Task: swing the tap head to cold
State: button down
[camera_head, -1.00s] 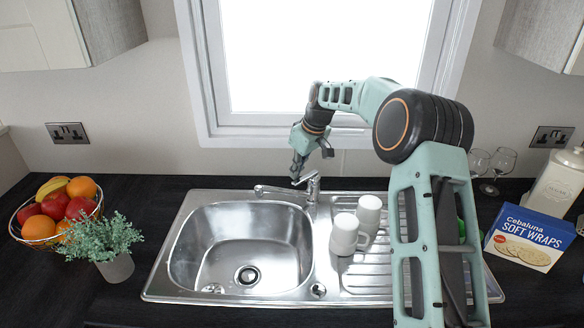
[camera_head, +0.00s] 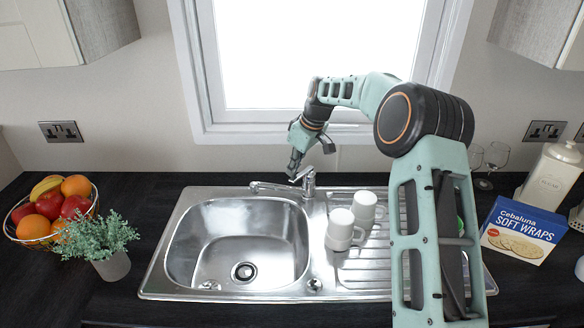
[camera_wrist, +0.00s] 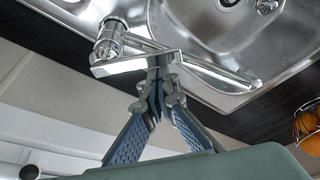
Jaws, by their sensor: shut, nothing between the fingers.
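The chrome tap (camera_head: 306,184) stands at the back edge of the sink (camera_head: 188,262), its spout pointing left over the bowl's rear edge. In the wrist view the tap's lever head (camera_wrist: 132,64) crosses just in front of my fingertips, and the spout (camera_wrist: 215,72) runs beyond it to the right. My gripper (camera_head: 292,177) is shut and empty. In the wrist view my gripper (camera_wrist: 158,72) has its blue-grey fingertips together at the lever's end, touching or almost touching it. In the head view the tips partly overlap the tap, so contact is unclear there.
Two white mugs (camera_head: 342,230) stand on the drainer (camera_head: 362,279) right of the bowl. A fruit bowl (camera_head: 50,213) and a potted plant (camera_head: 97,243) are on the left. A wraps box (camera_head: 522,232) and wine glasses (camera_head: 494,160) are on the right. The window is behind.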

aim_at(299, 179)
jog(key=n, duration=0.1)
jog(key=s+d+n+g, duration=0.1)
jog(key=n, duration=0.1)
jog(key=d+n+p, duration=0.1)
jog(key=shift+s+d+n+y, duration=0.15)
jog(key=shift+s+n+y, duration=0.15)
jog(key=shift+s, duration=0.05)
jog(key=shift+s+d+g, duration=0.15)
jog(key=shift+d+g, duration=0.1)
jog(key=shift+g, duration=0.05)
jog(key=shift+d, duration=2.85)
